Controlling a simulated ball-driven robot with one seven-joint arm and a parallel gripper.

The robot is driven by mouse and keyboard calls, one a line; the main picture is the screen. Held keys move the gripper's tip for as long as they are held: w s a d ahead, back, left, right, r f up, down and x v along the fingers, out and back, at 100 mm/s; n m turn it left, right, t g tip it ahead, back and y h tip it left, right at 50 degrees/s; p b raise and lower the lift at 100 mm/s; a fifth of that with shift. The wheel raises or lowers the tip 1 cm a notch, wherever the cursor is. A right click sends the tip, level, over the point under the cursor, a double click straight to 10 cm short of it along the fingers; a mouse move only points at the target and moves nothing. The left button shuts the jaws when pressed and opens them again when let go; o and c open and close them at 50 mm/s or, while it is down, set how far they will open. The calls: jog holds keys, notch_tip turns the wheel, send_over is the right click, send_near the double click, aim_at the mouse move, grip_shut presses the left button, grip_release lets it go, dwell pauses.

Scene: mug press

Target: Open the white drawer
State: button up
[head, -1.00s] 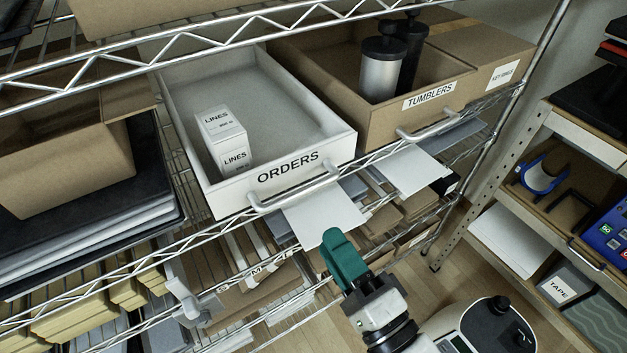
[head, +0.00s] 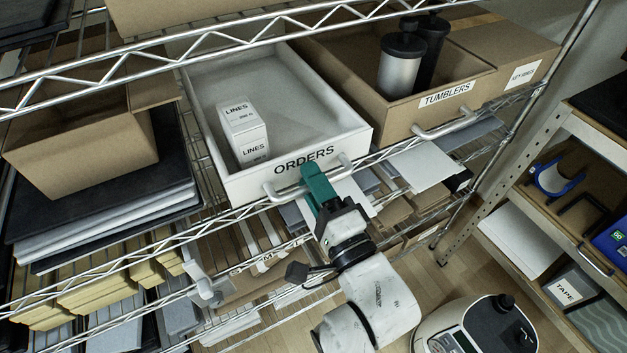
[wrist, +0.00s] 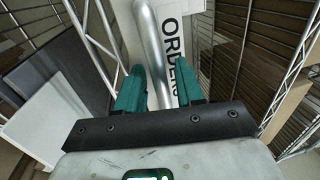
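The white drawer (head: 227,187), labelled ORDERS, sits on the wire shelf, its front facing me. Its grey bar handle (head: 284,195) runs across the lower front. My gripper (head: 313,182), with teal fingers, is at the handle, just below the label. In the wrist view the handle bar (wrist: 149,35) runs down between the two fingers (wrist: 160,85), one on each side. The fingers look open around the bar; firm contact cannot be seen. A white LINES box (head: 243,130) stands inside the drawer.
A cardboard TUMBLERS box (head: 440,97) with dark and silver tumblers is right of the drawer. A shelf rail (head: 240,214) runs just below the handle. A cardboard box (head: 85,150) stands left. Another rack (head: 560,130) is at the far right.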

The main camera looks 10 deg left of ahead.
grip_shut()
dwell(0.3)
dwell(0.3)
